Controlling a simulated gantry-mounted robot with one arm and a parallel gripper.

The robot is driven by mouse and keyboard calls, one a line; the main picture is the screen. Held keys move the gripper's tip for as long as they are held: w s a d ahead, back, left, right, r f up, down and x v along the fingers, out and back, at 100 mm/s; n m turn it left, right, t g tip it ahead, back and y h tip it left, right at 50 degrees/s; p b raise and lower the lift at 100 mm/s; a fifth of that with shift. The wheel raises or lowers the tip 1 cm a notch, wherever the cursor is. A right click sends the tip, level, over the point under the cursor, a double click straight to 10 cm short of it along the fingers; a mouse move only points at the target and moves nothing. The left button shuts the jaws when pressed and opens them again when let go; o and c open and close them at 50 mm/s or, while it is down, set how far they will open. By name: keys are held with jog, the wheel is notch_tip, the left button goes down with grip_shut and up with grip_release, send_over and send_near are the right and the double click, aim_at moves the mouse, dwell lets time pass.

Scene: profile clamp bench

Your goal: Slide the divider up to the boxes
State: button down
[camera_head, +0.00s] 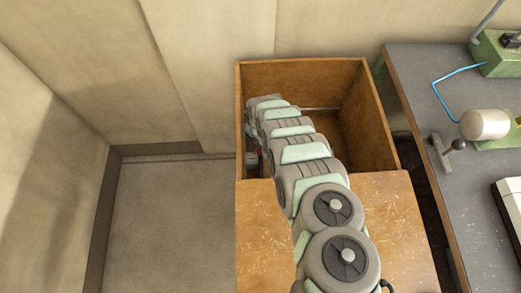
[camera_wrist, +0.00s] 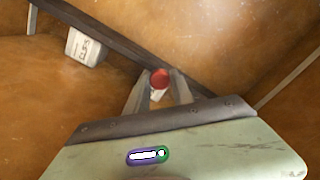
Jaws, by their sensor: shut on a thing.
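The divider (camera_wrist: 118,42) is a dark bar running diagonally across the wooden drawer in the wrist view. A red knob (camera_wrist: 160,77) with a pale part below it sits at the divider. My gripper (camera_wrist: 160,88) has one finger on each side of the knob and is shut on it. A white box (camera_wrist: 86,46) with dark lettering stands beside the divider, at upper left. A sliver of another pale thing (camera_wrist: 32,18) shows farther left, perhaps a second box. Whether the divider touches the boxes I cannot tell. In the head view my arm hides the gripper and most of the divider.
The open wooden drawer (camera_head: 300,74) has tall walls close around my arm. A wooden top (camera_head: 395,205) covers its near side. A grey bench (camera_head: 425,85) with green equipment (camera_head: 495,55) stands to the right. Bare drawer floor (camera_wrist: 50,110) shows at left in the wrist view.

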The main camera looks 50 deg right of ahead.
jog(key=c, duration=1.1)
grip_release()
jog(key=shift+s+d, duration=0.1)
notch_tip(320, 180, up, 11)
jog(key=p, duration=0.3)
jog(key=shift+p, duration=0.35)
